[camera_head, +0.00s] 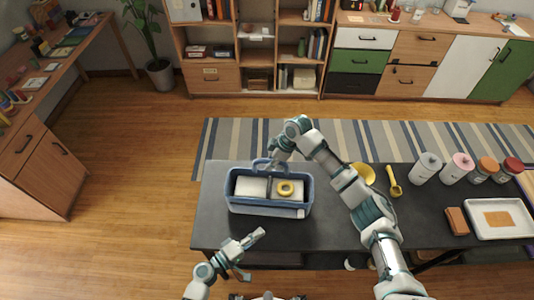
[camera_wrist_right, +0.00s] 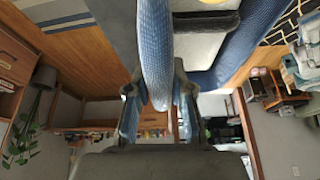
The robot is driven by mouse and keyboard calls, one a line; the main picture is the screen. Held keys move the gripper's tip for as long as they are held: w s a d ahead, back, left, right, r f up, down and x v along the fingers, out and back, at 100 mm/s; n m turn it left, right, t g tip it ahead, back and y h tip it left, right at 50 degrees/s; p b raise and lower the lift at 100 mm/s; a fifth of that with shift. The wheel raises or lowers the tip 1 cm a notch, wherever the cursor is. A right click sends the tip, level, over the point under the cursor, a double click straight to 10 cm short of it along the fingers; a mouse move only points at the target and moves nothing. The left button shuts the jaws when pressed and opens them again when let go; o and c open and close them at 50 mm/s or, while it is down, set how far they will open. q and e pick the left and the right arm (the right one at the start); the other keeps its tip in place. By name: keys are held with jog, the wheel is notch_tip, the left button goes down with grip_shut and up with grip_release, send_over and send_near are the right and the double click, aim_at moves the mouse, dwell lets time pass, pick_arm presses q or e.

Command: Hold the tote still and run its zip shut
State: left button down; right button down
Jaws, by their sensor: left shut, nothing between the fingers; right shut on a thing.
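The blue tote (camera_head: 268,208) stands on the dark table with its top open. A pale content and a yellow ring (camera_head: 286,188) show inside it. My right gripper (camera_head: 277,158) is at the tote's far edge, shut on its raised blue handle (camera_head: 262,163). In the right wrist view the blue woven handle (camera_wrist_right: 155,45) runs between the fingers of my right gripper (camera_wrist_right: 159,100). My left gripper (camera_head: 256,238) is shut and empty near the table's front edge, apart from the tote. I cannot make out the zip or its pull clearly.
The dark table (camera_head: 335,225) is bare just right of the tote. Further right are a yellow bowl (camera_head: 363,173), a yellow scoop (camera_head: 394,181), several capped jars (camera_head: 457,168), a brown block (camera_head: 457,221) and a white tray (camera_head: 470,231). My right arm crosses above the table.

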jog(key=c, duration=0.9)
grip_release()
jog(key=shift+c, duration=0.2)
